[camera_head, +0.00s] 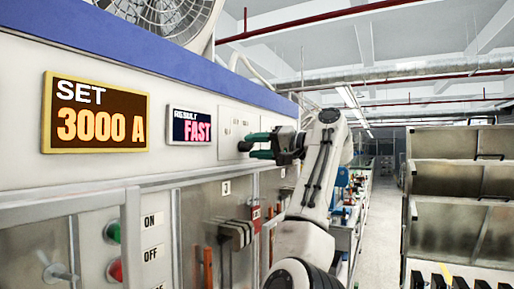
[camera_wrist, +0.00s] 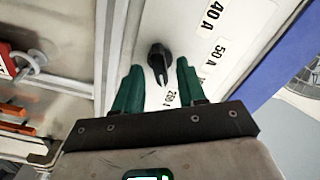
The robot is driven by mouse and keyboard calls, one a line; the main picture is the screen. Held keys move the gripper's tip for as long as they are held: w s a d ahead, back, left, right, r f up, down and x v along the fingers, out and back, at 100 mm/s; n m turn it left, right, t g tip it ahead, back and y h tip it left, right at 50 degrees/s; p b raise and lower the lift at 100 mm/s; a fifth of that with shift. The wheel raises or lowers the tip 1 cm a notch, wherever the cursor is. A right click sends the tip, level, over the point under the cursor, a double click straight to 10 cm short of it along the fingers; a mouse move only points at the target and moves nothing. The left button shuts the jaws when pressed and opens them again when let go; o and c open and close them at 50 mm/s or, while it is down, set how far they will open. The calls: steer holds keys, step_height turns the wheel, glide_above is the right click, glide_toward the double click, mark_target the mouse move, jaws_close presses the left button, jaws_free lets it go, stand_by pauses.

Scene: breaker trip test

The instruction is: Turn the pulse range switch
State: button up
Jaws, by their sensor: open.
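The black rotary switch knob (camera_wrist: 159,62) sits on a white panel (camera_wrist: 180,25) in the wrist view, with labels such as "40 A", "50 A" and one near its pointer that seems to read "250 A". My gripper (camera_wrist: 158,82) is open, its two green fingers on either side of the knob's pointer end. I cannot tell whether a finger touches the knob. In the head view my gripper (camera_head: 248,146) reaches left to the panel, right of the "FAST" display; the knob is hidden or too small to make out there.
A "SET 3000 A" display (camera_head: 97,112) and a "RESULT FAST" display (camera_head: 190,127) are on the panel. A green ON button (camera_head: 112,231) and a red OFF button (camera_head: 114,271) are lower left. Shelving (camera_head: 460,190) stands at right, with a clear aisle (camera_head: 380,230) between.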

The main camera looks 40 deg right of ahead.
steer(key=b+v, duration=0.4)
steer(key=v, duration=0.6)
steer(key=shift+s, duration=0.35)
steer(key=shift+d, duration=0.15)
